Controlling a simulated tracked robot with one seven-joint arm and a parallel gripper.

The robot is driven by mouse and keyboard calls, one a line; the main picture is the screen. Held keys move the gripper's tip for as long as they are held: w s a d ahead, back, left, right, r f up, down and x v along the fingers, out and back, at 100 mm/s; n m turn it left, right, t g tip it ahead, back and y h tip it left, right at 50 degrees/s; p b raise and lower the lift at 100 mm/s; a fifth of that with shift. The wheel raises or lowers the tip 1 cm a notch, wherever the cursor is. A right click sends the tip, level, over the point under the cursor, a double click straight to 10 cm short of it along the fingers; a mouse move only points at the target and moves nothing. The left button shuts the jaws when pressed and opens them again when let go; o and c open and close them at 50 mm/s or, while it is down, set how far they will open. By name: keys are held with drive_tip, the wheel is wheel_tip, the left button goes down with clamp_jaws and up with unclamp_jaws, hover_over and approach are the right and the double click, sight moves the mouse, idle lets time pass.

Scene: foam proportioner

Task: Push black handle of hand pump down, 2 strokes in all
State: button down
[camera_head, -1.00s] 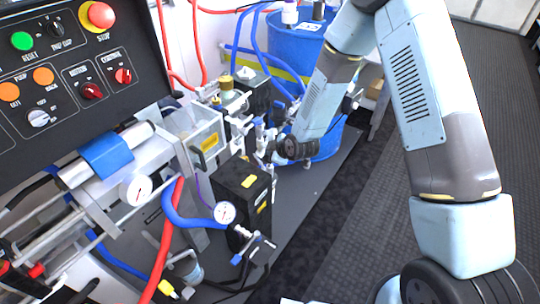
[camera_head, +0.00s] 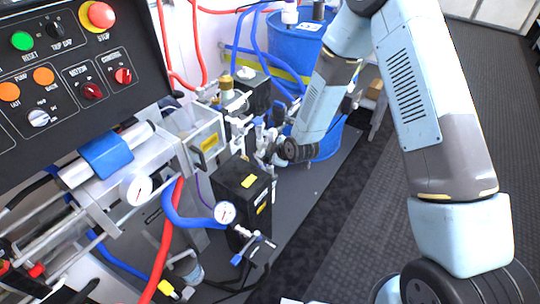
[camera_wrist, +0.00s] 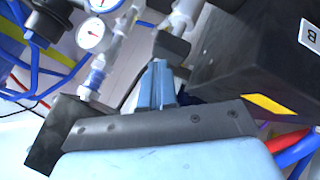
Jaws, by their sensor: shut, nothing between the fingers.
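My gripper (camera_wrist: 160,70) is shut and empty in the wrist view, its blue-grey fingers close together. A small dark block (camera_wrist: 172,47) sits right at the fingertips and looks like the pump's black handle; I cannot tell whether they touch. In the head view my gripper (camera_head: 267,152) is small and partly lost among the fittings, beside the pump plumbing and above the black box. The handle cannot be made out clearly there.
A black box with yellow labels (camera_head: 243,190) stands close by; a large dark box (camera_wrist: 265,60) fills the wrist view's right. Gauges (camera_wrist: 92,33), blue and red hoses and a blue drum (camera_head: 290,50) crowd around. The floor at right (camera_head: 350,220) is clear.

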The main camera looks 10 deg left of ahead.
drive_tip(key=shift+f, duration=0.6)
idle(0.5)
drive_tip(key=shift+r, duration=2.1)
drive_tip(key=shift+r, duration=2.5)
